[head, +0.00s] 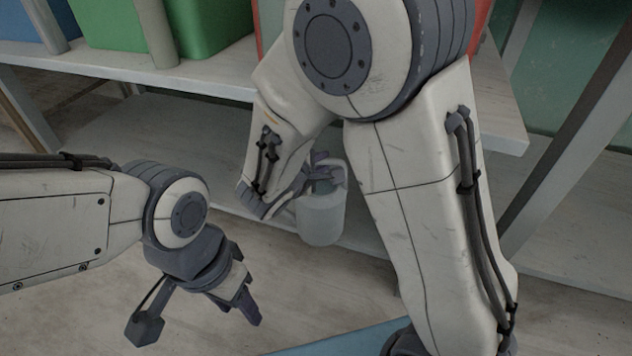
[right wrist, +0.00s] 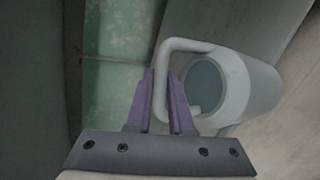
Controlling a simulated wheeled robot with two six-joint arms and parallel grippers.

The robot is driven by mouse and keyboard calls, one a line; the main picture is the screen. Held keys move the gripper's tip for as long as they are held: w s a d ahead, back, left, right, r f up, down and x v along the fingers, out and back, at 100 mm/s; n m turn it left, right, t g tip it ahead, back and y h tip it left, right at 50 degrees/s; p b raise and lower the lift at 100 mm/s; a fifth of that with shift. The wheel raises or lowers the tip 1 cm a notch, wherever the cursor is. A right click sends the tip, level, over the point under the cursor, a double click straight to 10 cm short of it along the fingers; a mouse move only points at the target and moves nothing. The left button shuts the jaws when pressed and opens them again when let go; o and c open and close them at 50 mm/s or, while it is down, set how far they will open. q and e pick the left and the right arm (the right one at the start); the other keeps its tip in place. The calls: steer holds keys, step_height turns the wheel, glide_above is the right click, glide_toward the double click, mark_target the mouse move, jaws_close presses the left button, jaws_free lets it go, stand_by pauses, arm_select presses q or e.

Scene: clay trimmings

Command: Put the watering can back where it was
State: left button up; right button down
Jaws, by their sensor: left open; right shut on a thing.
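The watering can (head: 321,217) is pale grey-white and roughly cylindrical. In the head view it hangs from my right gripper (head: 322,172), in front of the lower shelf, and looks about upright. In the right wrist view the can (right wrist: 262,88) shows its open top, with its looped handle between the purple fingers of my right gripper (right wrist: 163,88). The fingers are shut on that handle. Whether the can's base touches the shelf is not clear. My left gripper (head: 248,302) is open and empty over the floor at the lower left.
A shelf unit with an upper board (head: 130,68) and a lower board (head: 110,125) runs behind my arms. Green (head: 205,28) and blue (head: 25,20) bins stand on the upper board. A dark upright (head: 570,125) stands at the right. Part of the lower board at left is clear.

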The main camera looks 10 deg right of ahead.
steer(key=r+b+x, duration=0.1)
steer(key=b+x, duration=0.2)
steer(key=x, duration=0.3)
steer(key=w+r+b+x, duration=0.1)
steer(key=b+x, duration=0.2)
steer(key=x, duration=0.3)
steer(key=shift+w+d+r, duration=0.15)
steer(key=shift+w+d, duration=0.05)
steer(key=shift+d, duration=0.3)
steer(key=c, duration=0.8)
jaws_free()
steer(key=shift+s, duration=0.1)
